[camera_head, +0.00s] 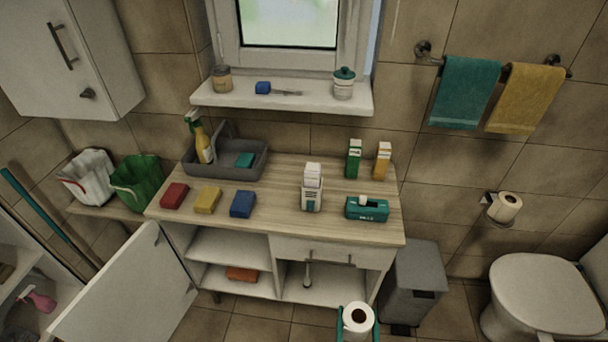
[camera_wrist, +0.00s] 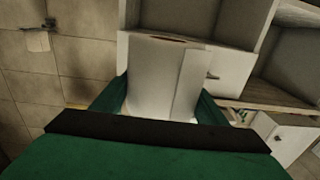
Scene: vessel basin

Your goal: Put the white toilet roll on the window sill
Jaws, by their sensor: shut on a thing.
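The white toilet roll (camera_head: 358,319) is upright in my gripper (camera_head: 357,328) at the bottom of the head view, in front of the cabinet and below its worktop. Its top end with the dark core hole faces the head camera. In the wrist view the roll (camera_wrist: 163,78) fills the space between the green fingers of my gripper (camera_wrist: 162,102), which is shut on it. The white window sill (camera_head: 305,97) runs under the window at the top of the head view, behind and above the worktop, well away from my gripper.
On the sill stand a brown-lidded jar (camera_head: 221,79), a blue item (camera_head: 263,88) and a teal-lidded white jar (camera_head: 343,84); gaps lie between them. The worktop (camera_head: 280,200) holds a grey basin (camera_head: 226,172), sponges, boxes and a white dispenser (camera_head: 312,190). A bin (camera_head: 413,280) stands right.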

